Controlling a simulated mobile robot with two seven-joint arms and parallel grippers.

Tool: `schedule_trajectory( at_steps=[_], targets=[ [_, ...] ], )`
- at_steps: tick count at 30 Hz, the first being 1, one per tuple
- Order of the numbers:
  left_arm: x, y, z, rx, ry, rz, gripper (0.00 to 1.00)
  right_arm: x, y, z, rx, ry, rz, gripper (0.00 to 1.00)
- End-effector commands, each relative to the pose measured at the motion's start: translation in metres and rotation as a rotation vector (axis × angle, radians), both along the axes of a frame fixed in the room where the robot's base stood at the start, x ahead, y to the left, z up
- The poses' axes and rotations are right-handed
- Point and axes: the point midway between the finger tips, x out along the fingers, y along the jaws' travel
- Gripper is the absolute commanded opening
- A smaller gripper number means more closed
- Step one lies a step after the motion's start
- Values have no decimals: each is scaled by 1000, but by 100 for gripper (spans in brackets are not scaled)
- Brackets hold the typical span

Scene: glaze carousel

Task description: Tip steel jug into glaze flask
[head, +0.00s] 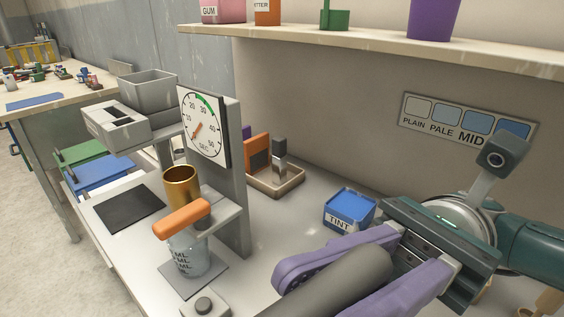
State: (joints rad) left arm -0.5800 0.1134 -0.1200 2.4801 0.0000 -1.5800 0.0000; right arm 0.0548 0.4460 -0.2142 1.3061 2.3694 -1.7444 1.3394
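The glaze flask (187,263) is a clear vessel with ML markings, upright on a grey pad under the stand's bracket. A brass cup-like funnel (182,184) sits above it, with an orange handle (181,219) in front. My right gripper (326,292) comes in from the right; its purple fingers lie on both sides of a thick dark grey bar (335,282). The bar looks like the steel jug's handle and runs out of the bottom edge; the jug's body is not visible. The gripper is right of the flask. My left gripper is not in view.
A dial stand (238,180) rises behind the flask. A grey button box (205,305) is in front of the flask. A shelf (380,42) with containers hangs overhead.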

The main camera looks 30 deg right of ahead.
Motion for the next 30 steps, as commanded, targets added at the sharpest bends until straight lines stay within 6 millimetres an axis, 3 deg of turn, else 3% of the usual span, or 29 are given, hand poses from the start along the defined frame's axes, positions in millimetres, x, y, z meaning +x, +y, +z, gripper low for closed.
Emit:
schedule_trajectory(
  at_steps=[2,4,6,9,13,17,23,30],
  targets=[
    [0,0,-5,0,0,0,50,1,-3,-1,21,2,0,0],
    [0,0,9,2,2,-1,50,0,2,7,-18,-4,2,0],
    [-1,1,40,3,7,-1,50,-5,24,12,-168,-29,6,0],
    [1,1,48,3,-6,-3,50,-8,48,-6,-274,-47,1,0],
    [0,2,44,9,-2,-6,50,-8,48,-13,-290,-47,0,0],
    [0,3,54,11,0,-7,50,-9,55,-15,-354,-59,1,0],
    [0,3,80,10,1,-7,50,-13,75,-29,-557,-91,2,0],
    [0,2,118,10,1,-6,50,-14,86,-28,-696,-111,0,0]
  ],
)
